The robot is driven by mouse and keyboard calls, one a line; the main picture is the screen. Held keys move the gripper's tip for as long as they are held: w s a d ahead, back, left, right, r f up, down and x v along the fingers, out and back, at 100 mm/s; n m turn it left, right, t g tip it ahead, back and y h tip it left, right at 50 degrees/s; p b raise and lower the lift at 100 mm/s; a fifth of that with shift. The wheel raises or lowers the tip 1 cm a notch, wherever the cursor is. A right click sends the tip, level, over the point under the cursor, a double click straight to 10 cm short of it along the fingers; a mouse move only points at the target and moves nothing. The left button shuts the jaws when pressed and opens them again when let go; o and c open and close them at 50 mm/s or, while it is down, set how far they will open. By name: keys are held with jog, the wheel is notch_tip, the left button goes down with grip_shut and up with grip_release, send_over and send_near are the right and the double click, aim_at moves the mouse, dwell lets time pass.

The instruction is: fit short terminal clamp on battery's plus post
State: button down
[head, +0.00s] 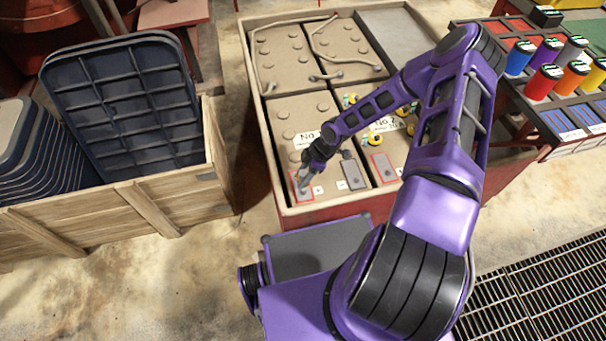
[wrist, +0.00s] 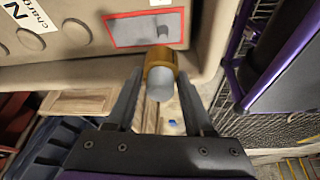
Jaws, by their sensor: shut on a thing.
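My gripper (head: 306,180) is over the front left corner of the battery labelled No (head: 292,118). In the wrist view my gripper (wrist: 160,90) is shut on a short clamp (wrist: 160,62), a brass-coloured ring with a grey round stub towards the camera. The red-outlined grey terminal pad (wrist: 135,28) lies just beyond it; the clamp overlaps the pad's lower edge in the picture. In the head view this pad (head: 305,194), with a plus mark beside it, is partly hidden by my gripper. I cannot tell whether the clamp touches the battery.
The crate rim (head: 322,209) runs along the front. A wooden bin (head: 130,205) stands left, a rack of coloured cans (head: 541,84) right.

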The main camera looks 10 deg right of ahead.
jog(key=shift+f+b, duration=1.7)
jog(key=shift+f, duration=1.7)
jog(key=shift+c, duration=1)
grip_release()
jog(key=p+v, duration=0.3)
jog(key=v, duration=1.4)
jog(key=shift+r, duration=0.15)
